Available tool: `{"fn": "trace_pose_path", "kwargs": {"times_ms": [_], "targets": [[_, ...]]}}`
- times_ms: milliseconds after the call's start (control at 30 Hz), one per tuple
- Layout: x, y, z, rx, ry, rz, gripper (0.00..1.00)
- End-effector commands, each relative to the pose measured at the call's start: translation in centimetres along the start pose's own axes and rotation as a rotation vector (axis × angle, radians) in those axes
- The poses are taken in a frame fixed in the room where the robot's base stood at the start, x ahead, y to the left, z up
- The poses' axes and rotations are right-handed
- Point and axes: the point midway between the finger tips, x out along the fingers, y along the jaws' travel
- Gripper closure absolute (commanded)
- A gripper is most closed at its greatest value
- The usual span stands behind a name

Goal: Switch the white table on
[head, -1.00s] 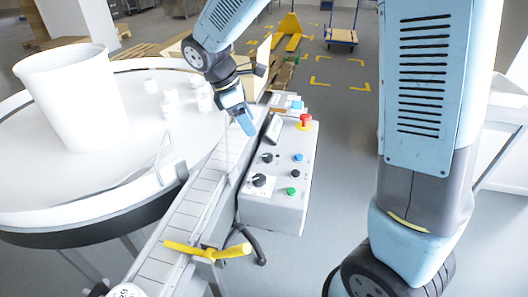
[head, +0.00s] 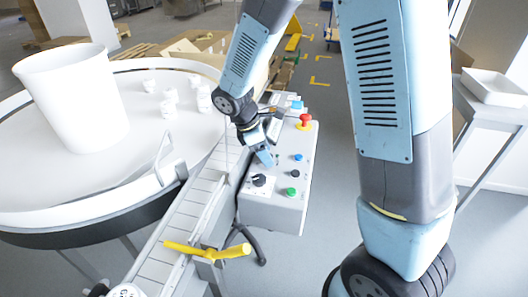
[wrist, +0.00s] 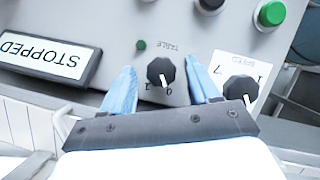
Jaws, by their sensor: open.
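The black TABLE knob (wrist: 160,72) shows in the wrist view on the grey control panel (wrist: 85,18), with 0 and 1 printed below it. Its white mark points down toward the 0. My gripper (wrist: 160,65) is open, with one blue finger on each side of the knob; I cannot tell whether they touch it. In the head view my gripper (head: 265,158) is low over the control box (head: 272,212) and hides this knob. The round white table (head: 120,178) stands at the left. The display (wrist: 45,57) reads STOPPED.
The black SPEED knob (wrist: 240,91) sits close to my right finger in the wrist view. A green button (wrist: 271,12) lies beyond it. A red emergency button (head: 305,120) stands at the box's far end. A conveyor (head: 188,215) runs left of the box.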

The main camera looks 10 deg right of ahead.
Motion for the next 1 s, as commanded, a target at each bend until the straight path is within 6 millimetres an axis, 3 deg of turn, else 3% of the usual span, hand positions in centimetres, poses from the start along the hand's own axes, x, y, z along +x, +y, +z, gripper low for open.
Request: {"fn": "trace_pose_path", "kwargs": {"times_ms": [200, 767, 1000], "targets": [[-0.02, 0.00, -0.02, 0.000, 0.000, 0.000, 0.42], [-0.09, 0.06, -0.06, 0.000, 0.001, 0.002, 0.95], [-0.17, 0.12, -0.21, 0.019, 0.003, -0.004, 0.95]]}}
